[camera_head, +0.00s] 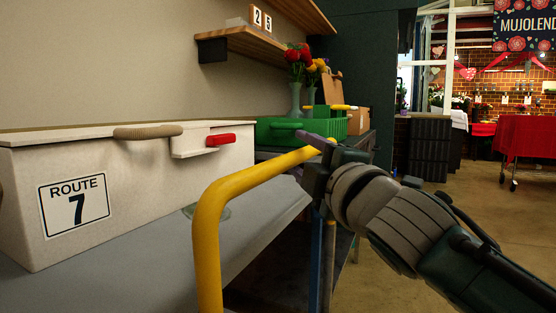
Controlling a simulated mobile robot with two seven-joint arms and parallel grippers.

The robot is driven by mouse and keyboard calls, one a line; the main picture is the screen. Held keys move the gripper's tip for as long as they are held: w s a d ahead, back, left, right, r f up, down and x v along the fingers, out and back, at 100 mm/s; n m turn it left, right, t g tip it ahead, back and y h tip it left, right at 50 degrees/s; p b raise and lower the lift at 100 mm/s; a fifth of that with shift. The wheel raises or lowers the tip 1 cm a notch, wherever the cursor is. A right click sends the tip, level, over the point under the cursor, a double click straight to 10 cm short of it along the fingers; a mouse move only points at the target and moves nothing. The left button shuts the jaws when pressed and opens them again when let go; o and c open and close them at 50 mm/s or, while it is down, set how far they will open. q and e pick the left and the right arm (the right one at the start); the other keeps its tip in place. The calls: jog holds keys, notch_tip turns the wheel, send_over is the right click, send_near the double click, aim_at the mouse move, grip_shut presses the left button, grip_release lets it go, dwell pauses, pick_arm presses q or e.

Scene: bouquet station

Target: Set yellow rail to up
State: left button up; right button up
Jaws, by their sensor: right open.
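The yellow rail (208,235) is a thick bent tube in the foreground. One leg rises from the bottom edge, bends near the top, and the bar runs back and to the right toward my right gripper. My right gripper (308,156) is open at the far end of this bar, with one finger above it and one below as seen here. I cannot tell whether the fingers touch it. The gripper body hides where the rail goes beyond. My left gripper is not in view.
A white box (125,185) marked "ROUTE 7" with a red latch (220,140) stands on the grey table (270,205) to the left. Behind are a green crate (277,130), flowers in a vase (295,98) and a cardboard box (358,121). Open floor lies to the right.

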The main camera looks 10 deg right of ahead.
jog(key=p+v, duration=0.2)
jog(key=v, duration=0.6)
jog(key=shift+s, duration=0.2)
jog(key=shift+r, duration=0.15)
